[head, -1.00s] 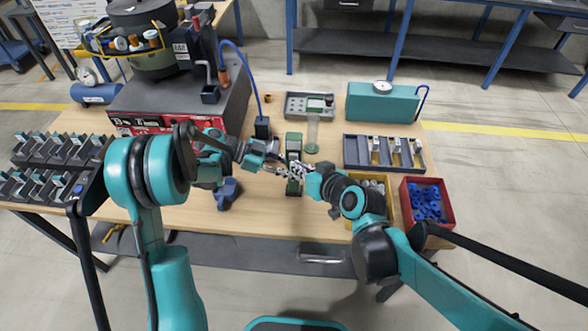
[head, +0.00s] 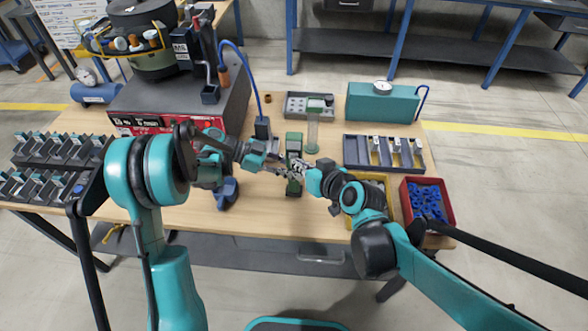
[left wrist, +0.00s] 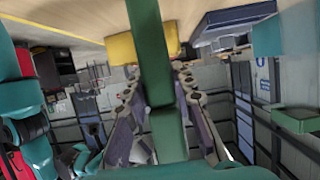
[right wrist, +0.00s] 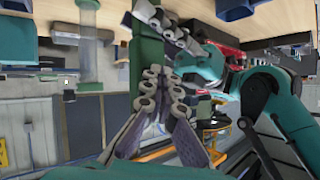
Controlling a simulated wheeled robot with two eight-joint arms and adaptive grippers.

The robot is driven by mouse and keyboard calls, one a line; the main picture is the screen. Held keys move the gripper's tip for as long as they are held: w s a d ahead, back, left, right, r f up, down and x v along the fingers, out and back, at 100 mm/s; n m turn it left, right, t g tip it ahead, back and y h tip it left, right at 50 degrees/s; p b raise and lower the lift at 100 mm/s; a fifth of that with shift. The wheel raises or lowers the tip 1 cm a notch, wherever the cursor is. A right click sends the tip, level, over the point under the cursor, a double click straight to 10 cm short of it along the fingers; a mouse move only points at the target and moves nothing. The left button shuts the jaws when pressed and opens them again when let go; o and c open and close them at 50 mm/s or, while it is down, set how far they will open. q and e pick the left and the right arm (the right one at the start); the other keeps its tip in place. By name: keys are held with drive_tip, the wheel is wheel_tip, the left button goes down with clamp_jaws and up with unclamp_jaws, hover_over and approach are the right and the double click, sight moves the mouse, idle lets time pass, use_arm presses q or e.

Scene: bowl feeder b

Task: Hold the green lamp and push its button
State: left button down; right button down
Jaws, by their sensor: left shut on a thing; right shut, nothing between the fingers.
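The green lamp (head: 294,146) is a long green block at the middle of the table. My left gripper (head: 283,171) is shut on it from the left. In the left wrist view the lamp's green body (left wrist: 150,45) runs between the two fingers. My right gripper (head: 297,166) is shut and empty, close to the lamp on its right side. In the right wrist view the lamp (right wrist: 146,62) stands just beyond the right fingertips (right wrist: 160,75), and the left fingers cross it. Whether the right tips touch it, I cannot tell. The button cannot be made out.
A clear green-tinted cylinder (head: 312,132) stands close behind and right of the lamp. A blue-handled tool (head: 228,192) lies left. The table's front strip is mostly clear.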

idle(0.5)
drive_tip(key=shift+s, duration=0.45)
drive_tip(key=s, duration=0.6)
idle(0.5)
use_arm(q)
drive_tip(key=c, duration=1.2)
unclamp_jaws()
